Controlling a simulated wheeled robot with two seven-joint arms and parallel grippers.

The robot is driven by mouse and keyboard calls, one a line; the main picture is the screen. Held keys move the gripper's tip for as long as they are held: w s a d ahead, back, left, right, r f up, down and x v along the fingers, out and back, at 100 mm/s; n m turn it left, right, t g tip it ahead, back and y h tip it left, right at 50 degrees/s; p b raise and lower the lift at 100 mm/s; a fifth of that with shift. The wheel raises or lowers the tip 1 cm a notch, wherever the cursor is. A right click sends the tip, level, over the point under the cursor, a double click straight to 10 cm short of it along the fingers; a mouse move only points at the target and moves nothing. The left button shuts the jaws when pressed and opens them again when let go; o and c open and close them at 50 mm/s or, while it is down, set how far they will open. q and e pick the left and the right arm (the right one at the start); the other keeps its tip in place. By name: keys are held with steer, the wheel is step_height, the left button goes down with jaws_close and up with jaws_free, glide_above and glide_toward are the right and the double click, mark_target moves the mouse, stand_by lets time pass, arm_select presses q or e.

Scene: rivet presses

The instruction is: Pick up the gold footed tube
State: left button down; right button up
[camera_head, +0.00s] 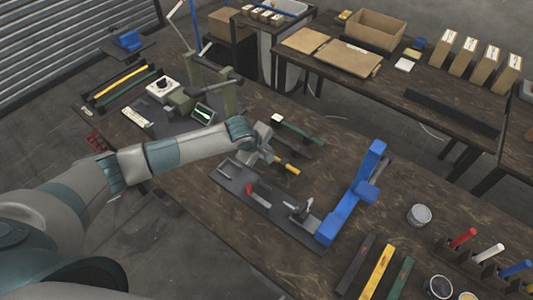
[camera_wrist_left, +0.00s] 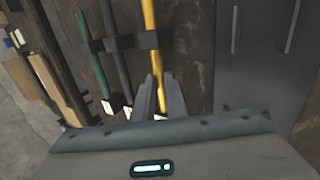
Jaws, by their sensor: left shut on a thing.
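The gold tube (camera_head: 287,167) lies in the middle of the table, partly hidden by my left gripper (camera_head: 268,157) in the head view. In the left wrist view the gold tube (camera_wrist_left: 149,45) runs up between the fingers of my left gripper (camera_wrist_left: 158,95), which is shut on it. A pale end of the tube shows just below the fingers. A dark bracket (camera_wrist_left: 147,40) crosses the tube further along; I cannot tell whether the tube is clear of it. My right gripper is in neither view.
A green tube (camera_head: 304,131) and a dark tube (camera_wrist_left: 118,60) lie beside the gold one. A dark plate with a red-handled tool (camera_head: 262,196) and a blue press (camera_head: 350,195) stand near. Green, yellow and black bars (camera_head: 377,272) lie at the front. A grey can (camera_head: 419,215) stands right.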

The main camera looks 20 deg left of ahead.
arm_select(q)
steer(key=shift+r, duration=0.1)
steer(key=shift+w+r+b, duration=0.1)
steer(key=shift+r+b, duration=0.35)
steer(key=shift+r, duration=0.05)
steer(key=r, duration=0.1)
steer(key=r+b, duration=0.1)
steer(key=d+r+b, duration=0.1)
steer(key=shift+s+r, duration=0.1)
steer(key=shift+s, duration=0.25)
steer(key=s+d+r+b, duration=0.4)
steer(key=s+d+r, duration=0.2)
steer(key=d, duration=0.2)
steer(key=shift+s+r, duration=0.3)
steer(key=shift+r, duration=0.05)
steer(key=s+a+f+p, duration=0.1)
steer(key=s+a+p, duration=0.3)
steer(key=a+p, duration=0.4)
steer(key=a, duration=0.5)
steer(key=shift+f, duration=0.15)
